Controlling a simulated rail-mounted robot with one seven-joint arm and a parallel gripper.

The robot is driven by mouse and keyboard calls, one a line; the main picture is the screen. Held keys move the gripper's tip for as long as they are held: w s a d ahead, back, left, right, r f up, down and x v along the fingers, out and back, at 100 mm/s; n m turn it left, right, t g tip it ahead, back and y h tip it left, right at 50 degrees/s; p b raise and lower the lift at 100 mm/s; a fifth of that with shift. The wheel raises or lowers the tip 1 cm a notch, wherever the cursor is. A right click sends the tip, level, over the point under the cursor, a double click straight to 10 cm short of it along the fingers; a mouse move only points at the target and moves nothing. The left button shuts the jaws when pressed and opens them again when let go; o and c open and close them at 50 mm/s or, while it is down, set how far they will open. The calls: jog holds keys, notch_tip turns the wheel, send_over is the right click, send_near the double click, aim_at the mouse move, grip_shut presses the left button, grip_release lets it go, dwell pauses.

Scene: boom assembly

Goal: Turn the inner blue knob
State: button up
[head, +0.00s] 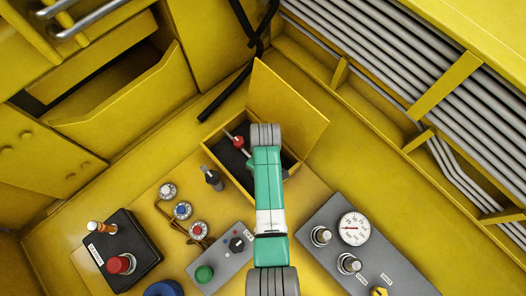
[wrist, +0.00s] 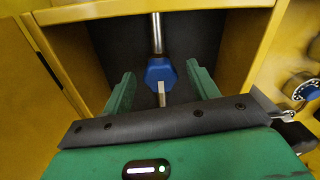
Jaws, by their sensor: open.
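The inner blue knob (wrist: 160,72) shows in the wrist view, on a shiny metal shaft inside a dark-lined recess of the yellow box. A pale bar marks its lower front. My gripper (wrist: 161,84) is open, with one green finger on each side of the knob. Gaps show between the knob and both fingers, and I see no contact. In the head view the yellow box (head: 219,128) stands with its lid raised.
In the head view, a red knob (head: 238,142) on a rod is inside the box, left of my arm. A grey gauge panel (head: 325,262) is at the right. Box walls closely flank the gripper.

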jog(key=c, duration=1)
jog(key=shift+r+m, duration=0.1)
jog(key=shift+m, duration=0.2)
jog(key=m+p, duration=0.1)
jog(key=m, duration=0.2)
jog(key=shift+m+p, duration=0.4)
jog(key=m+p, duration=0.1)
jog(key=m, duration=0.3)
jog(key=shift+m, duration=0.3)
jog(key=m+p, duration=0.1)
jog(key=m, duration=0.3)
jog(key=shift+a+t, duration=0.1)
jog(key=shift+t, duration=0.2)
jog(key=m, duration=0.4)
jog(key=shift+m+p, duration=0.3)
jog(key=shift+m, duration=0.3)
